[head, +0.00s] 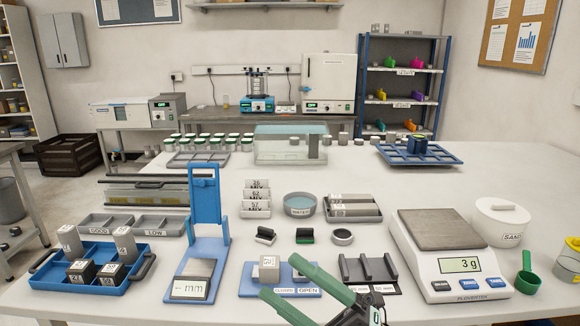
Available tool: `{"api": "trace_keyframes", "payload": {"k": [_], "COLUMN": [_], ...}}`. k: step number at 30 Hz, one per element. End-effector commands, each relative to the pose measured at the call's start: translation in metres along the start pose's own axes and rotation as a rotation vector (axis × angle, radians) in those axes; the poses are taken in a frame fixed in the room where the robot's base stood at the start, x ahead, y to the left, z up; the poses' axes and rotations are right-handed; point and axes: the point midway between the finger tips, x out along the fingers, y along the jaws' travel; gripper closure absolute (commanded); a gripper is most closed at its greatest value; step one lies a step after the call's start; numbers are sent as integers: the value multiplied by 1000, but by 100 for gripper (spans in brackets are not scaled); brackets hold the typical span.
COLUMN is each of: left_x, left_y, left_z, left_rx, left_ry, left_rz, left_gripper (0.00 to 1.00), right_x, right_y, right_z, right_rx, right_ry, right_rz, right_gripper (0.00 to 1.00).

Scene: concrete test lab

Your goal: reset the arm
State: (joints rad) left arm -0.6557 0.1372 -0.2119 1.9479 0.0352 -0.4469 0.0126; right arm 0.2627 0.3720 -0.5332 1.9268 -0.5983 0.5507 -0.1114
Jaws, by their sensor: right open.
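My right gripper (281,278) comes in at the bottom centre of the head view. Its two green fingers are spread apart, with nothing between them. I cannot tell how high above the table the fingers are. Most of the right arm is out of frame. My left gripper is not in view.
Close by stand a dark slotted rack (368,269), a scale (445,252) reading 3 g, a blue press-like stand (204,222) and a blue tray (140,250) with labelled cubes. The table's right rear (500,170) is clear.

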Motion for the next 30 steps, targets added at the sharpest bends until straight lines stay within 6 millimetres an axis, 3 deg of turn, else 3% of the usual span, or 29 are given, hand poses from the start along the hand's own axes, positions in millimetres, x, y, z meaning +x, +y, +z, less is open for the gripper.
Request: {"api": "trace_keyframes", "payload": {"k": [4,6,9,14,18,21,24,30], "left_x": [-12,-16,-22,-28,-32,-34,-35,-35], "left_y": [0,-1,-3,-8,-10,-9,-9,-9], "left_z": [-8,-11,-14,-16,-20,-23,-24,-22], "left_rx": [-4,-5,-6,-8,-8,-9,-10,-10], "left_ry": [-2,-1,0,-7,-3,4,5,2], "left_rz": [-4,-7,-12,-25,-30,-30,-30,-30], "left_gripper": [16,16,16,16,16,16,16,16], "right_x": [-54,-91,-153,-254,-321,-350,-366,-372], "right_y": [-30,-54,-94,-156,-195,-210,-218,-222], "right_z": [51,68,76,49,4,-24,-40,-47], "right_rx": [311,451,652,933,1115,1200,1246,1264], "right_ry": [-405,-596,-869,-1265,-1526,-1646,-1715,-1742], "right_rz": [56,70,80,77,64,57,52,49], "right_gripper": [16,16,16,16,16,16,16,16]}}
